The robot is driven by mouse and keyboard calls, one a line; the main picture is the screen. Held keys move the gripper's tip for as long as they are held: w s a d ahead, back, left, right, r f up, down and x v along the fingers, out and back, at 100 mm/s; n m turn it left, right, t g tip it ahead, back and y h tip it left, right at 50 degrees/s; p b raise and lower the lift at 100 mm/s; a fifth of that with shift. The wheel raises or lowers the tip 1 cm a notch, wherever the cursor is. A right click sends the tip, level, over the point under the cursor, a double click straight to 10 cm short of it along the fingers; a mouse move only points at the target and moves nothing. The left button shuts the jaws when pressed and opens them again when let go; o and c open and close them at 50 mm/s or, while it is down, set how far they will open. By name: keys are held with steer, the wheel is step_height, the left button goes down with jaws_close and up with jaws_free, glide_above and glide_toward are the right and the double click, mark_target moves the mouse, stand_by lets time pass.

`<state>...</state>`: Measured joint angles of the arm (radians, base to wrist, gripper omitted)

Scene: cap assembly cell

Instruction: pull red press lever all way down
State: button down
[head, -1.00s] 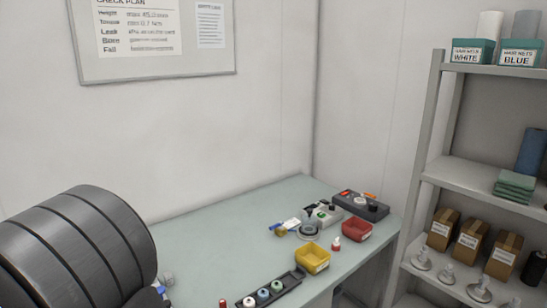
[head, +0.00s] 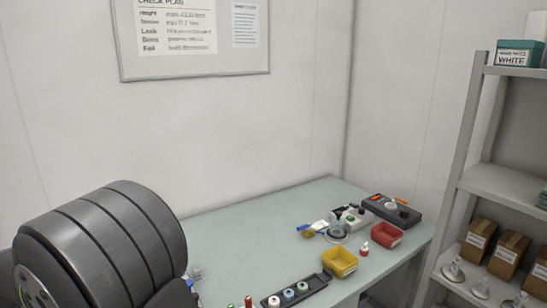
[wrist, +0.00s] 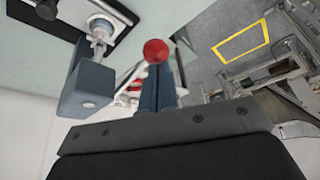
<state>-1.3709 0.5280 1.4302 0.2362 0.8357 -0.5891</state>
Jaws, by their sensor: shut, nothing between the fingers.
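The red ball knob of the press lever (wrist: 156,51) shows in the upper middle of the wrist view. My gripper (wrist: 160,74) is shut, with its narrow blue-grey fingers just below the knob in the picture. The fingertips overlap or nearly meet the knob; I cannot tell whether they touch it. The press's blue-grey head block (wrist: 88,92) is left of the fingers, joined to a pale metal shaft. The lever's arm is mostly hidden. In the head view neither the press nor my gripper can be made out.
In the head view, a yellow bin (head: 340,263), a red bin (head: 387,238) and a dark tray with coloured caps (head: 318,283) are on the pale green table (head: 235,245). A shelf with cardboard boxes (head: 477,240) stands at right. The table's back left is mostly clear.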

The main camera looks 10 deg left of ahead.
steer(key=shift+f, duration=0.25)
steer(key=shift+w+a+f, duration=0.1)
steer(key=shift+f, duration=0.45)
stand_by(0.4)
steer(key=shift+w+a+r, duration=0.15)
steer(key=shift+r, duration=1.35)
